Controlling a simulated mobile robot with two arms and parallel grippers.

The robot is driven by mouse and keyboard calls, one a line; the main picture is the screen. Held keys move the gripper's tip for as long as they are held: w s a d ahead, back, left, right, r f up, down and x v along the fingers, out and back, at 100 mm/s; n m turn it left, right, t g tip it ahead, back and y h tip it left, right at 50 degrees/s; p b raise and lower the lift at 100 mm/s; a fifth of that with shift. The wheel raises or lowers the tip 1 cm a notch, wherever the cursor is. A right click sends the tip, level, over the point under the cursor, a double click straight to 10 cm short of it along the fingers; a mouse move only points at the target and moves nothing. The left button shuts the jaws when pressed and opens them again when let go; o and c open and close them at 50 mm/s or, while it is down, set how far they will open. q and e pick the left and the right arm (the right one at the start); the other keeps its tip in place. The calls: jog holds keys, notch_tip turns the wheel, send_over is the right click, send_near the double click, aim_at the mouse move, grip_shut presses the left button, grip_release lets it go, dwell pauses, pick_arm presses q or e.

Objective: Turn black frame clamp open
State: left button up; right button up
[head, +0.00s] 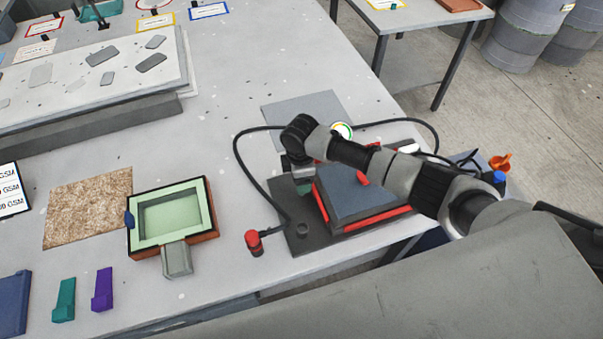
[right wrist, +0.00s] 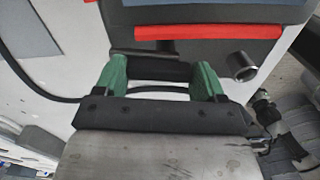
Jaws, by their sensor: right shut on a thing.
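The black frame clamp (right wrist: 158,71) shows in the right wrist view as a dark bar between the two green fingertips of my right gripper (right wrist: 162,82). The gripper is shut on it, beside a red-edged frame. In the head view my right arm comes in from the right, and my right gripper (head: 302,184) points down at the left edge of the blue-grey lidded frame (head: 352,192). My arm and hand hide most of the clamp there. I cannot tell how far the clamp is turned. My left gripper is not in view.
A black hose (head: 240,170) loops left of the frame to a red-handled valve (head: 254,241). A round gauge (head: 341,130) stands behind my forearm. A green-lined mould (head: 207,218) sits to the left. The table (head: 235,120) is clear between the mould and the back slab.

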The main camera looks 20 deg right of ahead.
jog(key=shift+a+n, duration=0.1)
jog(key=shift+n, duration=0.6)
jog(key=shift+r, duration=0.1)
jog(key=o, duration=0.9)
jog(key=shift+o, duration=0.2)
notch_tip(320, 180, up, 11)
jog(key=b, duration=0.2)
